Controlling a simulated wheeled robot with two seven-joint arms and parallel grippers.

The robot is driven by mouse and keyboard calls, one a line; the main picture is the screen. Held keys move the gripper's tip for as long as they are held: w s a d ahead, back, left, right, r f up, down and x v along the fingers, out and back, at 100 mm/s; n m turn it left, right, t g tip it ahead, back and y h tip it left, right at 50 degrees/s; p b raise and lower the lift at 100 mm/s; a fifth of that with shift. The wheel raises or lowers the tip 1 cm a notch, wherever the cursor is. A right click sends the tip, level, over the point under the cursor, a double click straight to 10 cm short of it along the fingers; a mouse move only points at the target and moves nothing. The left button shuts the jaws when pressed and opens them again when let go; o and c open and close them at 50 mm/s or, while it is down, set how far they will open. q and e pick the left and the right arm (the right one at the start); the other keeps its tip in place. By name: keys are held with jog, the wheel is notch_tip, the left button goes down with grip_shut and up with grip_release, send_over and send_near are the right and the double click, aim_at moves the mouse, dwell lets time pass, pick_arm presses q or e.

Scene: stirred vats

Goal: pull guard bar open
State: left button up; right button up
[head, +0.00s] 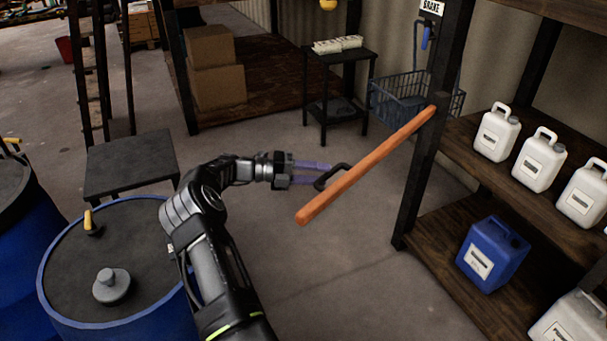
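The guard bar (366,166) is a long orange bar. It slants from its near free end at the middle of the head view up to a dark shelf post on the right. A black loop handle (340,169) sticks out from its left side. My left gripper (326,176) reaches in from the left, with its purplish fingers apart and their tips at the handle. The fingers look open, with a gap between them; whether they touch the handle is hard to see. My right gripper is not in view.
Blue drums (120,268) stand at the lower left beside a dark stool (130,163). A shelf (470,150) with white jugs and a blue canister (492,254) stands right. A small side table (338,56) and blue basket (392,98) are behind. The floor around the bar is clear.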

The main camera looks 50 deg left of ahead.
pick_arm(q)
jog(key=shift+b+v, duration=0.45)
jog(key=shift+v, duration=1.95)
jog(key=shift+c, duration=0.6)
